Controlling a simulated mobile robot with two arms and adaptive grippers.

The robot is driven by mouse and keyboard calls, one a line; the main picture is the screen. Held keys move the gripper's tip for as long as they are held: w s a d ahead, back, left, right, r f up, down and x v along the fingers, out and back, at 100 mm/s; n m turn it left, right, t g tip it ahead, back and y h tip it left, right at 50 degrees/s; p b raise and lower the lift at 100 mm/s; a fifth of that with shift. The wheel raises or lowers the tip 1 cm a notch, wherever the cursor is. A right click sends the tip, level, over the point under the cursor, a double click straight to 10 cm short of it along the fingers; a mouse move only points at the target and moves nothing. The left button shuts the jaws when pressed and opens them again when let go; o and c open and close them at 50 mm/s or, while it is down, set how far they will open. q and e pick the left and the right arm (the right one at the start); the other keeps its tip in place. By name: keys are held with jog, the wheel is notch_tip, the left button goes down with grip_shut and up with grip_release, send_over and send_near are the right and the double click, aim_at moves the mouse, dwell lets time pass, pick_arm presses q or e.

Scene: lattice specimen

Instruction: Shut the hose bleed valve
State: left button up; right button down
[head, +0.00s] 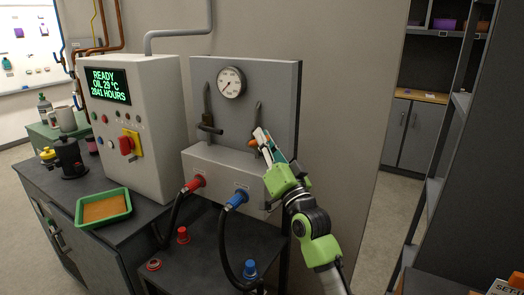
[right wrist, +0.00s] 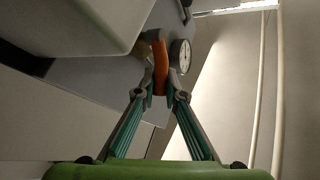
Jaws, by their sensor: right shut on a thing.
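A grey manifold box (head: 228,170) stands against a grey panel with two valve stems on top. The left valve (head: 210,128) has a dark handle. The right valve has an orange handle (head: 253,143), largely covered by my right gripper (head: 262,136). In the right wrist view the orange handle (right wrist: 159,62) runs between the fingertips of my right gripper (right wrist: 160,93), which is shut on it. I cannot read which valve is marked as the bleed. My left gripper is out of view.
A round gauge (head: 231,82) is on the panel above the valves. A red hose coupling (head: 195,184) and a blue one (head: 238,198) plug into the box front. A control cabinet (head: 155,150) and a green tray (head: 104,222) stand at left.

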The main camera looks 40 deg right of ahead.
jog(key=shift+s+f+m+t+h+b, duration=0.1)
jog(key=shift+f+m+t+h+b, duration=0.15)
jog(key=shift+m+t+b, duration=0.3)
jog(key=c, duration=2.1)
grip_release()
notch_tip(320, 180, up, 10)
jog(key=shift+d+r, duration=0.1)
